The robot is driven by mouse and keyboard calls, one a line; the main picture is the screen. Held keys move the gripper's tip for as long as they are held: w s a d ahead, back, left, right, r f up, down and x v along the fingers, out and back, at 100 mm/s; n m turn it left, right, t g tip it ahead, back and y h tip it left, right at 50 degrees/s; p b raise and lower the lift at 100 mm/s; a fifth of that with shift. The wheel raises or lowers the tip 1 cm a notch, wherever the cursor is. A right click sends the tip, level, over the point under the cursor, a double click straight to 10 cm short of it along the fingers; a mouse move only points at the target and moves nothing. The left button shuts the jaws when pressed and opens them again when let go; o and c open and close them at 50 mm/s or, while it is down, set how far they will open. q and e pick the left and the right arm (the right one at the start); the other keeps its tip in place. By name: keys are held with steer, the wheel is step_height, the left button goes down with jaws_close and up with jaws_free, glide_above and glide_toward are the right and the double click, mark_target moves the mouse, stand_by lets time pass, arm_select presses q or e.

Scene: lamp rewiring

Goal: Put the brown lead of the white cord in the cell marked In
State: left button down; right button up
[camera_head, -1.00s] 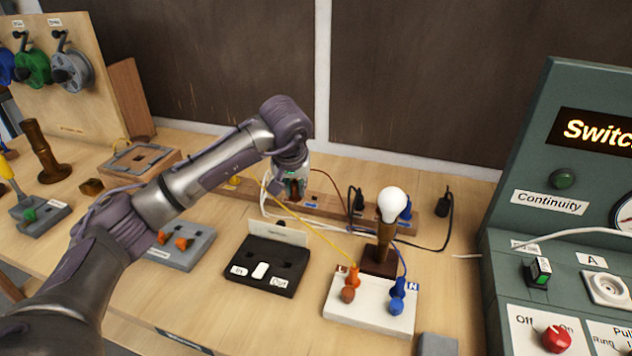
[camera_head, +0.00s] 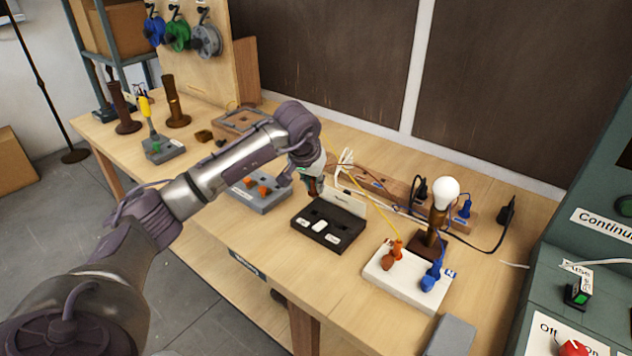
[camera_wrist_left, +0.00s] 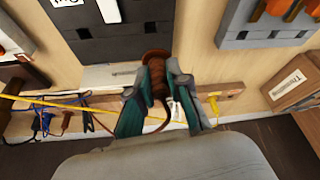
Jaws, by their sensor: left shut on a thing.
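My left gripper (camera_head: 316,187) is just above the back edge of the black switch block (camera_head: 344,234) in the head view. In the left wrist view its teal fingers (camera_wrist_left: 157,92) are shut on the brown lead (camera_wrist_left: 155,62), whose thick end points toward the block (camera_wrist_left: 130,48). I cannot tell whether the lead touches the block. The block has a white rocker (camera_head: 320,226) between the In label (camera_head: 303,222) and the Out label (camera_head: 331,239). The white cord (camera_head: 346,160) shows as a loose white bundle behind the gripper. The cell openings are partly hidden. My right gripper is out of view.
A wooden rail (camera_head: 385,186) runs behind the block. A grey block with orange levers (camera_head: 262,192) stands left. A yellow wire (camera_head: 365,212) runs to the orange plug.

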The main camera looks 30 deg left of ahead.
mark_target(313, 195)
arm_select(q)
step_height(313, 195, down, 2)
steer(key=shift+s+d+f+b, duration=0.1)
steer(key=shift+s+b, duration=0.05)
steer(key=shift+b, duration=0.55)
steer(key=shift+f+b, duration=0.9)
steer(key=shift+f, duration=0.45)
steer(key=shift+f+b, duration=0.35)
steer(key=shift+f, duration=0.2)
steer(key=c, duration=1)
jaws_free()
steer(key=shift+c, duration=0.2)
steer(key=v, duration=1.2)
